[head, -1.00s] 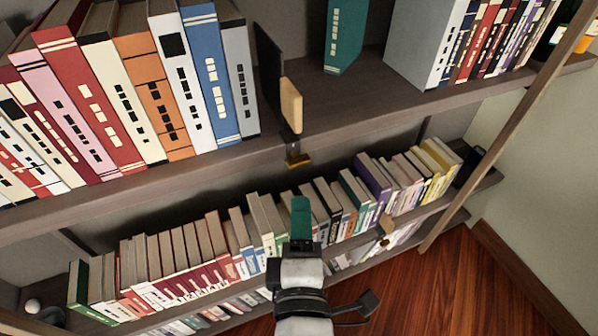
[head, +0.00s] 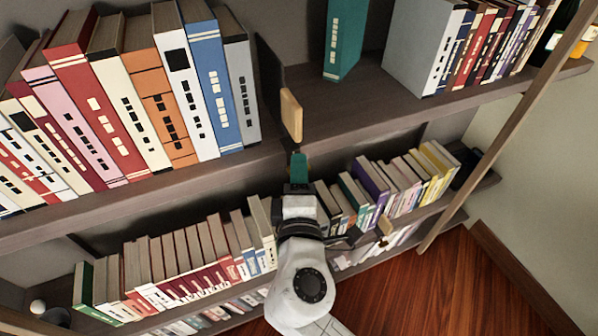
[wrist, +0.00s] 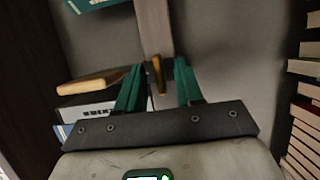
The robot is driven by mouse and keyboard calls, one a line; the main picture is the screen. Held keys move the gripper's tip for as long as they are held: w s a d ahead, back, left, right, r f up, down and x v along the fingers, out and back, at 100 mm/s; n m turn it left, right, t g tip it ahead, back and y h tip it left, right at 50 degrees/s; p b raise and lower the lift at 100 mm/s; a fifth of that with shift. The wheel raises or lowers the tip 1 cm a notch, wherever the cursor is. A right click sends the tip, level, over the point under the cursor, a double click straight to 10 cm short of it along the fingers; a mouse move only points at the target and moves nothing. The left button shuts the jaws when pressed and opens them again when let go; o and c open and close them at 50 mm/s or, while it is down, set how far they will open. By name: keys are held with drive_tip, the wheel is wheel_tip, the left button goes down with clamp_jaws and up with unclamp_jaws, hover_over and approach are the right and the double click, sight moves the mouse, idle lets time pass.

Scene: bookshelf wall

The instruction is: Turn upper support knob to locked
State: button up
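The upper support knob (wrist: 158,75) is a narrow brass-coloured piece at the edge of the upper shelf. In the wrist view it stands roughly upright between the two green fingers of my gripper (wrist: 158,68), with a gap on each side. The fingers are open, and I see no clear contact. In the head view my gripper (head: 299,158) is at the upper shelf's front edge, just below a tan upright panel (head: 291,114), and hides most of the knob. The tan panel also shows left of the fingers in the wrist view (wrist: 95,84).
A row of large books (head: 125,100) fills the upper shelf (head: 375,112) left of the panel. A teal book (head: 345,40) stands to the right. The lower shelf holds many small books (head: 185,262) and a similar brass knob (head: 386,224). Wooden floor (head: 430,290) is open at lower right.

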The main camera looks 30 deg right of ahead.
drive_tip(key=shift+c, duration=0.2)
clamp_jaws()
drive_tip(key=shift+m, duration=0.3)
drive_tip(key=m+g+y, duration=0.1)
drive_tip(key=m, duration=0.1)
drive_tip(key=m+y+p, duration=0.1)
drive_tip(key=m, duration=0.2)
drive_tip(key=m+g+y, duration=0.1)
drive_tip(key=m, duration=0.2)
drive_tip(key=shift+d+r+g+p, duration=0.15)
drive_tip(key=shift+r+g+p, duration=0.1)
drive_tip(key=shift+g+p, duration=0.05)
drive_tip(key=shift+y, duration=0.3)
idle(0.4)
drive_tip(key=shift+o, duration=0.2)
unclamp_jaws()
